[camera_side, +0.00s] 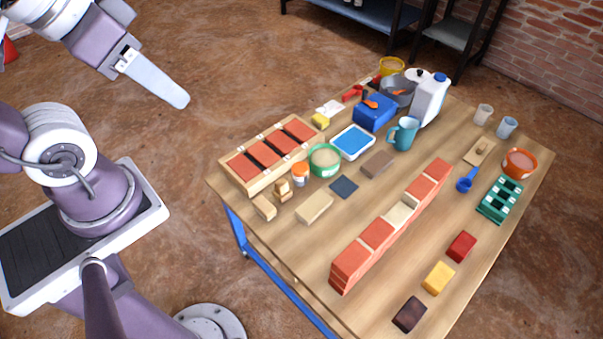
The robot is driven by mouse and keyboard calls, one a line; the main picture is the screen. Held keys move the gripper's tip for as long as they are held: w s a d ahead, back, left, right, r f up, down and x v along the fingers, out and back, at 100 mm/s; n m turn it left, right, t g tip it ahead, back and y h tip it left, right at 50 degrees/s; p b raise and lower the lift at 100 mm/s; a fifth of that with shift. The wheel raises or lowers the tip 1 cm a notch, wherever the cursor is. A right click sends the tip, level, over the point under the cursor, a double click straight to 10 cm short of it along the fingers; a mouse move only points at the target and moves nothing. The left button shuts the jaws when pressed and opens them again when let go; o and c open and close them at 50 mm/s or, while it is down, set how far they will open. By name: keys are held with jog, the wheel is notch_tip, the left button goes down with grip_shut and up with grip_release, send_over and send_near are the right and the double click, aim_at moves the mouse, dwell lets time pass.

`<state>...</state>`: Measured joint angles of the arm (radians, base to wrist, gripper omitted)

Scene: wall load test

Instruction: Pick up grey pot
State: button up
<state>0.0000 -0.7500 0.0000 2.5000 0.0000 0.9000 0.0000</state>
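The grey pot (394,92) stands at the far end of the wooden table, behind a blue box (374,113) and beside a white jug (430,100). It looks like a wide, open, dark grey vessel, and its front is partly hidden by the things before it. My gripper (180,98) is in the air at the upper left, well away from the table and the pot. Only one long pale finger shows, seen from the side, so I cannot tell its opening. Nothing is seen held at its tip.
A row of red bricks (376,232) runs along the table's middle. A wooden crate of bricks (246,187) lies at the left edge. A yellow bucket (391,66) stands behind the pot. A teal mug (403,135) stands near the white jug.

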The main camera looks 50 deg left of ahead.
dwell(0.3)
jog(key=o, duration=0.7)
jog(key=shift+o, duration=0.2)
jog(key=m+g, duration=0.5)
jog(key=m, duration=0.7)
send_over(300, 167)
jog(key=w, duration=0.2)
notch_tip(300, 167, down, 37)
jog(key=shift+m+g, duration=0.3)
jog(key=f, duration=0.4)
jog(key=s+f, duration=0.1)
jog(key=f, duration=0.4)
jog(key=s+f, duration=0.1)
jog(key=f, duration=0.3)
jog(key=shift+f, duration=0.35)
